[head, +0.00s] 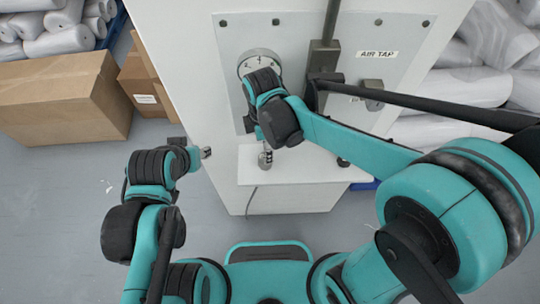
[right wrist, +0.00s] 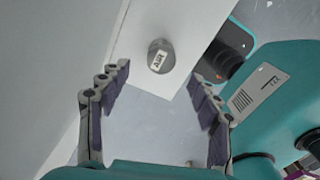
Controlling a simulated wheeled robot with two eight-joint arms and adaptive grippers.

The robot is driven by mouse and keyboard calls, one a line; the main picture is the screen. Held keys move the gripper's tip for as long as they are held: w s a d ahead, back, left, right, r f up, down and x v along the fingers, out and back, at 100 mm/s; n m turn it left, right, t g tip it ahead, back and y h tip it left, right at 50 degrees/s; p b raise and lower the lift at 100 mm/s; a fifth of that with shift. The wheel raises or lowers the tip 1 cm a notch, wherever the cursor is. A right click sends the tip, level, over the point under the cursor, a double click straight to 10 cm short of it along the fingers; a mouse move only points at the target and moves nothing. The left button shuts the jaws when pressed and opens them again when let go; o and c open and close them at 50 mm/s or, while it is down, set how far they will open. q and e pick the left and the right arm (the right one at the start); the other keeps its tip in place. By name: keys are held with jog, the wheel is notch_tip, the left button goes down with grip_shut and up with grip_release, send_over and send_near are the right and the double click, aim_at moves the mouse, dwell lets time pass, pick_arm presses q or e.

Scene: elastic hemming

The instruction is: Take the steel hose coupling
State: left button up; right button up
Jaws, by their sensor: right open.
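The steel hose coupling (head: 265,159) stands on the white shelf at the front of the cabinet, with a dark and white band on it. In the right wrist view the coupling (right wrist: 160,56) shows as a round grey end marked "AIR". My right gripper (right wrist: 160,75) is open. The coupling appears between and beyond its fingertips, not gripped. In the head view the right wrist hides most of that gripper, just above the coupling. My left gripper (head: 193,149) is left of the cabinet, apart from the coupling; its jaws are too small to read.
The white shelf (head: 305,168) juts from the cabinet. Its panel (head: 300,32) carries an "AIR TAP" label (head: 377,54), a round grey disc (head: 250,57) and a grey block (head: 371,97). Cardboard boxes (head: 65,95) stand at left. Wrapped rolls (head: 465,90) lie at right.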

aim_at(261, 164)
notch_tip(261, 164, down, 8)
jog(key=b, duration=0.2)
jog(key=shift+r+b, duration=0.1)
jog(key=shift+b, duration=0.3)
jog(key=c, duration=1.3)
